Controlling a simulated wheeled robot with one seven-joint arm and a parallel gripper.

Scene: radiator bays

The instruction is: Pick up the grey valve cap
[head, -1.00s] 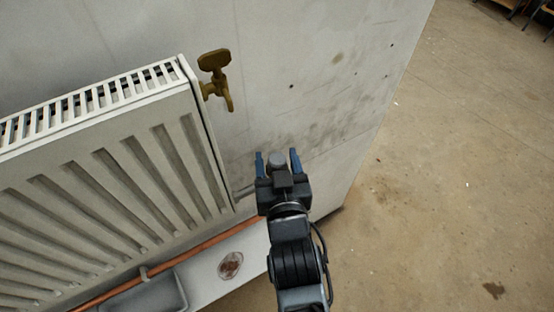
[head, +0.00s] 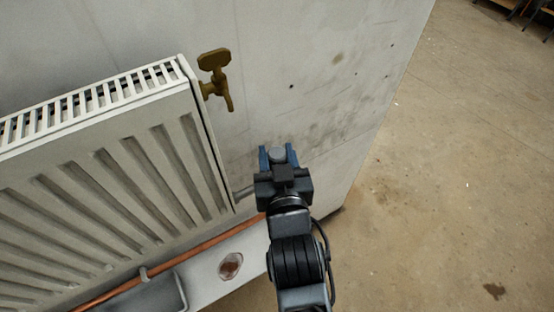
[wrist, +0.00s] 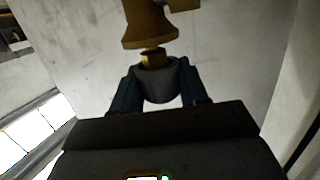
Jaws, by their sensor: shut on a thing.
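The grey valve cap (head: 277,156) is a small round piece low at the right end of the radiator. My gripper (head: 278,158) is shut on it, with one blue finger on each side. In the wrist view the cap (wrist: 158,82) sits between the blue fingers (wrist: 158,90), with a brass neck and a wider brass part (wrist: 149,28) directly beyond it. I cannot tell whether the cap is still joined to that brass. My gripper's body hides the cap's lower surroundings in the head view.
The white radiator (head: 150,165) stands close on the left, with a brass valve (head: 215,80) at its upper right corner. A copper pipe (head: 190,250) runs below it. The grey wall (head: 320,60) is behind. Open concrete floor (head: 440,190) lies to the right.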

